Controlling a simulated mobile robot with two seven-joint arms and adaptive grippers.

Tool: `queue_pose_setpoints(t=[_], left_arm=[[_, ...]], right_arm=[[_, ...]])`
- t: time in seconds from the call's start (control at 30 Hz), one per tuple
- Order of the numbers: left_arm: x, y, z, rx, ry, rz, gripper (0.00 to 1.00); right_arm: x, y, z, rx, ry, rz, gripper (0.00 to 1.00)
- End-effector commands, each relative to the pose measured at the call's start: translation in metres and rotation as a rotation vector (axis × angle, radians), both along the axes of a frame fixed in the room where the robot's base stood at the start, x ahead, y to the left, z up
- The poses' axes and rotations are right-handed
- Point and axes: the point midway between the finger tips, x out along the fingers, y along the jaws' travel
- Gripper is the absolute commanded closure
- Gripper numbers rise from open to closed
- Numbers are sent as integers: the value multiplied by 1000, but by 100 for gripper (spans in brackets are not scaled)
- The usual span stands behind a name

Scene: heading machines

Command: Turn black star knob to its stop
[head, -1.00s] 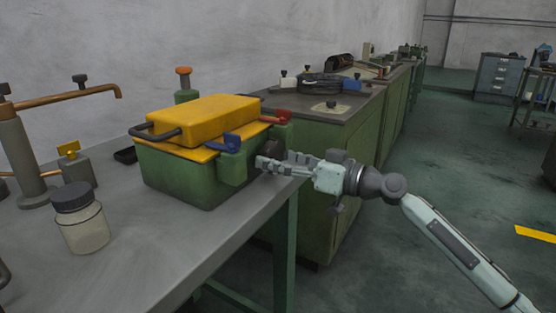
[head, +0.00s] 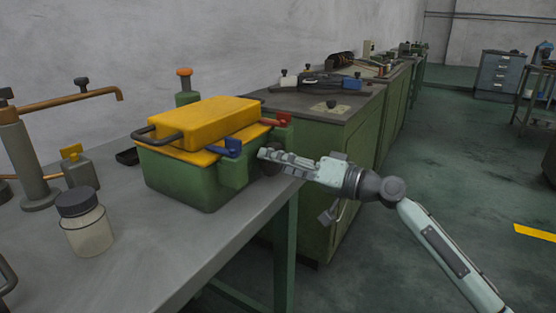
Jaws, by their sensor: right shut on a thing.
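The black star knob (head: 271,161) is on the right side of the green machine box (head: 180,182) with the yellow lid (head: 205,122). Only part of the dark knob shows; my fingers cover the rest. My right gripper (head: 268,156) reaches in from the right and is shut on the knob. Its wrist is rolled, with the fingers pointing left at the box. My left gripper is not in view.
A blue lever (head: 232,148) and a red lever (head: 284,120) stick out by the knob. A jar (head: 86,224) with a dark lid, a small grey container (head: 79,168) and a copper pipe tap (head: 70,97) stand on the grey bench (head: 165,255). Green cabinets (head: 325,175) stand behind my right gripper.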

Motion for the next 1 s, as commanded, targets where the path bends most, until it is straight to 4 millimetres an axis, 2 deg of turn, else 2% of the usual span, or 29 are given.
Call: queue_pose_setpoints(t=[0.57,0.6,0.7,0.73,1.0], left_arm=[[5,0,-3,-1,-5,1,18],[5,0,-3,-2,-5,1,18],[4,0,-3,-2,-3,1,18],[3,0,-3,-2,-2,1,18],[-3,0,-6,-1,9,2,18]], right_arm=[[0,0,-1,20,30,0,68],[0,0,-1,20,30,0,34],[0,0,-1,20,30,0,21],[0,0,0,20,30,0,18],[0,0,-1,19,29,0,18]])
